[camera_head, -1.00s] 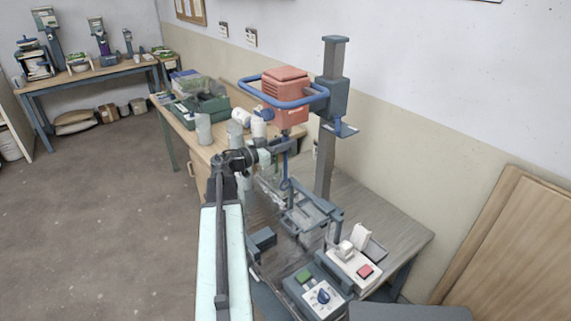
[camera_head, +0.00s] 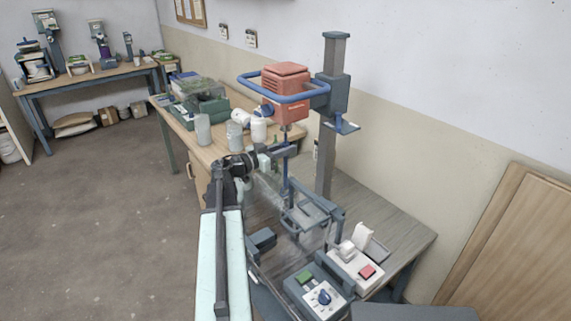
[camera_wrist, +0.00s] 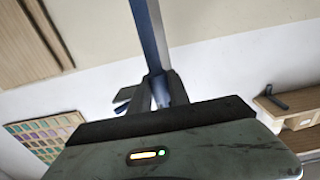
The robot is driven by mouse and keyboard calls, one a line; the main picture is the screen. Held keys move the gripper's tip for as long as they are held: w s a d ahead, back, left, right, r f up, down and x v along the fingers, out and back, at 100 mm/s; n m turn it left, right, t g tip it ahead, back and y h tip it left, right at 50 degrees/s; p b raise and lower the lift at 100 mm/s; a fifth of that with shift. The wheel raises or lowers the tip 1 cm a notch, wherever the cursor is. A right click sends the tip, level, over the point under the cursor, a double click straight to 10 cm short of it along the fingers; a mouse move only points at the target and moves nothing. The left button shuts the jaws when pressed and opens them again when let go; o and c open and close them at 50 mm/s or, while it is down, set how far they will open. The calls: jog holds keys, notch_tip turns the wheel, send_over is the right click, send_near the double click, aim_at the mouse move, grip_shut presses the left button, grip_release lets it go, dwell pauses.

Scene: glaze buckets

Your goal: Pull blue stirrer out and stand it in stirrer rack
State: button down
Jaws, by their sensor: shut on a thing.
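The blue stirrer (camera_head: 287,174) is a thin upright shaft below the red mixer head (camera_head: 286,92). My gripper (camera_head: 286,151) is shut on its upper part from the left. The shaft's top lies close under the mixer head; I cannot tell whether they touch. Its lower end is near a grey frame (camera_head: 309,216) and is hard to make out. In the wrist view the blue shaft (camera_wrist: 148,32) rises from between my jaws (camera_wrist: 163,93). I cannot clearly identify the stirrer rack.
The mixer's grey column (camera_head: 326,168) stands right of the shaft, with a blue bracket (camera_head: 342,127) on it. Pale jars (camera_head: 203,130) and a green crate (camera_head: 208,108) stand behind. A control box (camera_head: 318,296) and a white box with a red button (camera_head: 357,268) are in front.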

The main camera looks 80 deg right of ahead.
jog(key=v, duration=1.1)
dwell(1.0)
jog(key=shift+s+r, duration=0.1)
